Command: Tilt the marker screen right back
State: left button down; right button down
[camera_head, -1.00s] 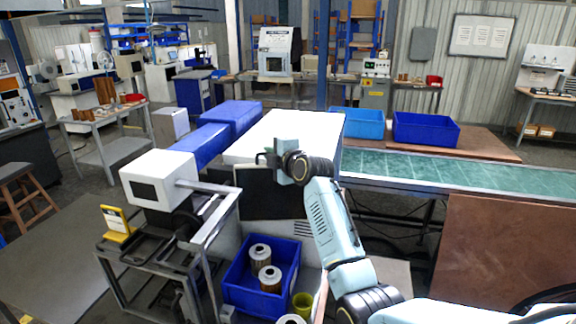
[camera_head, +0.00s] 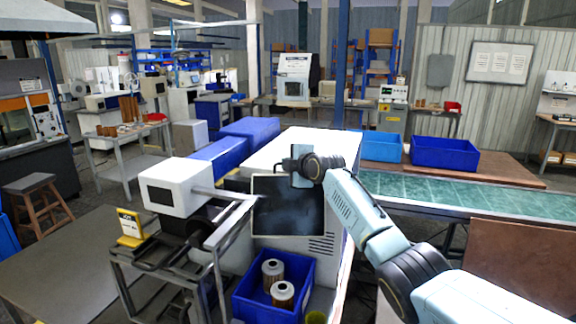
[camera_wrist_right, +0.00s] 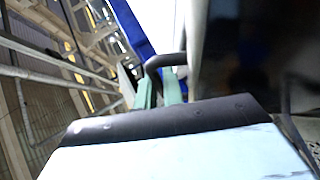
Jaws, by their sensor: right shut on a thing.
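The marker screen (camera_head: 289,208) is a dark, thin-framed panel on the front of the white machine cabinet (camera_head: 312,142). Its face is turned toward me and shows a bluish sheen. My right gripper (camera_head: 289,166) is at the screen's upper edge. In the right wrist view its pale green fingers (camera_wrist_right: 160,90) are shut on a dark curved handle (camera_wrist_right: 164,62), with the dark screen (camera_wrist_right: 255,60) close on the right. The arm hides part of the upper right edge. My left gripper is not in view.
A white box-shaped head (camera_head: 178,188) on a metal arm stands left of the screen. Below the screen is a blue bin (camera_head: 244,302) with filter cartridges (camera_head: 273,271). A green conveyor (camera_head: 470,195) and blue crates (camera_head: 445,154) lie to the right.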

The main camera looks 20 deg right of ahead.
jog(key=c, duration=1.8)
grip_release()
jog(key=shift+s, duration=0.2)
jog(key=b+v, duration=0.1)
jog(key=v, duration=1.2)
jog(key=shift+b, duration=0.35)
